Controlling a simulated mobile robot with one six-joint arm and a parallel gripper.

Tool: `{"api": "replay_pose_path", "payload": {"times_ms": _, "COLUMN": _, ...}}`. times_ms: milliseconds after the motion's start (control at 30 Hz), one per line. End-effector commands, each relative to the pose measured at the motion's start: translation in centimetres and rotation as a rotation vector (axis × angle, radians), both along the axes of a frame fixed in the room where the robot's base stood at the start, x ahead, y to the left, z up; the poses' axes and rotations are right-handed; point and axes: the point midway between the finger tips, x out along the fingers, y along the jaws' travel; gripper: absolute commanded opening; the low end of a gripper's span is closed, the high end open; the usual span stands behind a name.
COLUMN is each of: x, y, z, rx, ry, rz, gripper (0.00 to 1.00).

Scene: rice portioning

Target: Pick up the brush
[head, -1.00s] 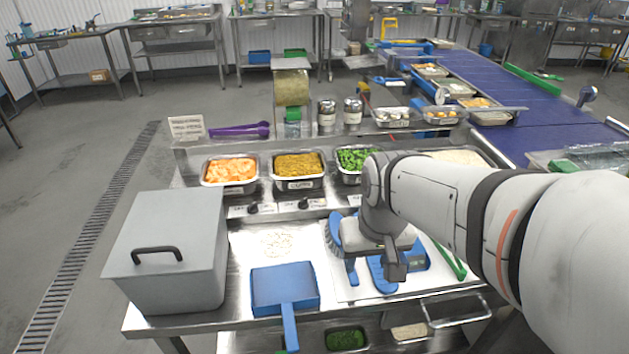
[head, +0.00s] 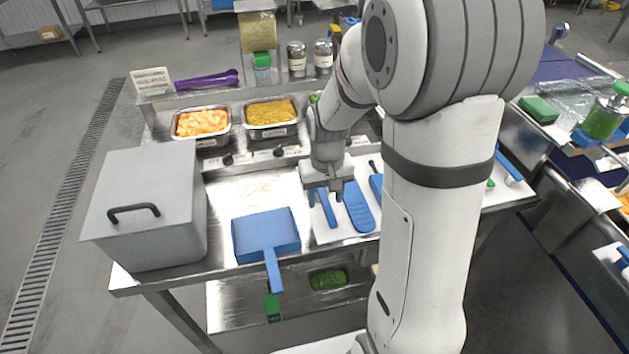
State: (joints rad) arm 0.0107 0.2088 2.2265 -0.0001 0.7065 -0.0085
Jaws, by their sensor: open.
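The blue brush lies on a white board on the steel worktop. Its handle (head: 329,212) shows just below my gripper, and its head is hidden behind the gripper. My gripper (head: 325,197) is open and points down over the brush, with its fingertips close to the upper part of the handle. Whether the fingers touch the brush I cannot tell.
A blue dustpan (head: 266,234) lies left of the brush, and a flat blue tool (head: 358,207) lies close on its right. Scattered rice grains (head: 256,192) lie behind the dustpan. A grey lidded box (head: 148,205) stands left. Food trays (head: 202,124) line the back.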

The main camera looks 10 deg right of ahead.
Motion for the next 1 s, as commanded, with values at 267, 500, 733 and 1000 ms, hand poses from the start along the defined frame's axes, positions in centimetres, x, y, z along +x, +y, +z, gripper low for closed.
{"api": "replay_pose_path", "payload": {"times_ms": 267, "x": 0.0, "y": -0.1, "z": -2.8, "rx": 0.0, "ry": 0.0, "rz": 0.0, "gripper": 0.49}}
{"api": "replay_pose_path", "payload": {"times_ms": 500, "x": 0.0, "y": -0.1, "z": -2.8, "rx": 0.0, "ry": -0.001, "rz": 0.001, "gripper": 0.46}}
{"api": "replay_pose_path", "payload": {"times_ms": 733, "x": 0.0, "y": -0.1, "z": -2.8, "rx": 0.0, "ry": 0.0, "rz": 0.001, "gripper": 0.27}}
{"api": "replay_pose_path", "payload": {"times_ms": 1000, "x": 0.0, "y": 0.0, "z": -2.8, "rx": 0.0, "ry": 0.0, "rz": 0.001, "gripper": 0.05}}
